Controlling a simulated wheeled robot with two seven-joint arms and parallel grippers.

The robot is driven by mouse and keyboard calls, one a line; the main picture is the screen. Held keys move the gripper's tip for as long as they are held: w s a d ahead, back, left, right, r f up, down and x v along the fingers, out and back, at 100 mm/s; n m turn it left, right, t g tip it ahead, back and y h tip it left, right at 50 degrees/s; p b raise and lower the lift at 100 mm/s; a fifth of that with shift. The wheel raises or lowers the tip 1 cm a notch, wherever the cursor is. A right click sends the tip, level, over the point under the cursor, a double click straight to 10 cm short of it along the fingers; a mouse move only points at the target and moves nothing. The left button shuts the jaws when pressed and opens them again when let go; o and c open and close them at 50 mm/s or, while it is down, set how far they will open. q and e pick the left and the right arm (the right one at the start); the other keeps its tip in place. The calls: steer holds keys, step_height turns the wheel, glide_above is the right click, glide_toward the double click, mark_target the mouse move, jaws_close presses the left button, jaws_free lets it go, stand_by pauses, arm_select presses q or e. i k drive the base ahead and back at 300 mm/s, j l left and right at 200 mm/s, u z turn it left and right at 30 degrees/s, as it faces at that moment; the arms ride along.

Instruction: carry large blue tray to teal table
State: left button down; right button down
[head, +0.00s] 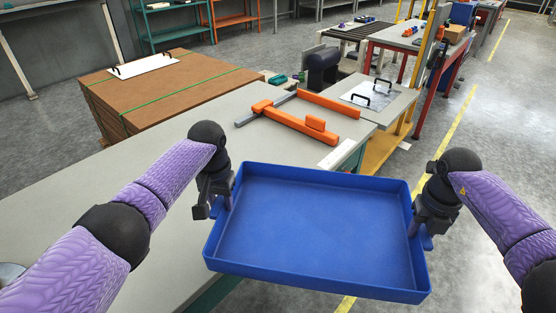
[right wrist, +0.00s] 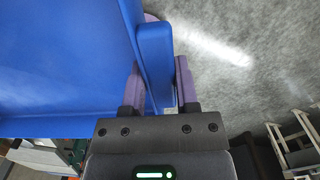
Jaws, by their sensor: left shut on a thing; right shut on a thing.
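The large blue tray (head: 315,230) is empty and held between my two grippers in the head view. It partly overlaps the grey-topped table in the picture and tilts slightly. My left gripper (head: 222,203) is shut on the tray's left side. My right gripper (head: 422,232) is shut on its right side. In the right wrist view, the purple fingers of my right gripper (right wrist: 158,92) close on a blue tab at the edge of the tray (right wrist: 65,60). The grey-topped table (head: 130,215) shows a teal frame below its edge.
An orange clamp-like tool (head: 300,122) lies on the table's far part. A brown stack of boards (head: 165,90) stands at the back left. A plate with black handles (head: 368,95) lies on a bench beyond. Open grey floor (head: 480,150) with yellow lines is at right.

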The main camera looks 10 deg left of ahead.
mark_target(185, 199)
steer(key=i+u, duration=0.25)
steer(key=u, duration=0.25)
steer(key=i+l+u, duration=0.25)
steer(key=u, duration=0.25)
steer(key=i+l+u, duration=0.2)
steer(key=u, duration=0.3)
steer(key=i+l+u, duration=0.15)
steer(key=l+u, duration=0.35)
steer(key=j, duration=0.1)
